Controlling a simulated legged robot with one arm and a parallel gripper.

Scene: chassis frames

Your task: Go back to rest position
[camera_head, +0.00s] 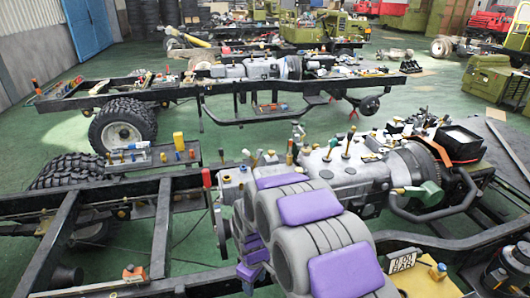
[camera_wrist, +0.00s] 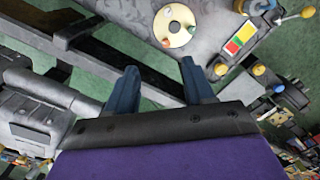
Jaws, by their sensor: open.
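My gripper (camera_wrist: 159,67) shows in the wrist view as two dark blue fingers spread apart, with nothing between them. Behind the fingers are a black plate and a purple part of my arm. A dark frame rail runs below the fingers, with green floor beyond it. In the head view my grey and purple arm rises at the lower middle, in front of the nearest chassis frame (camera_head: 161,235). I cannot make out the fingers there.
An engine (camera_head: 345,172) sits on the near chassis, close to my arm. A cream disc (camera_wrist: 175,25) with coloured knobs and a colour-panelled box (camera_wrist: 240,38) lie ahead of my gripper. A second chassis (camera_head: 75,103) with a large tyre (camera_head: 122,130) stands behind. Green floor (camera_head: 55,65) is open at left.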

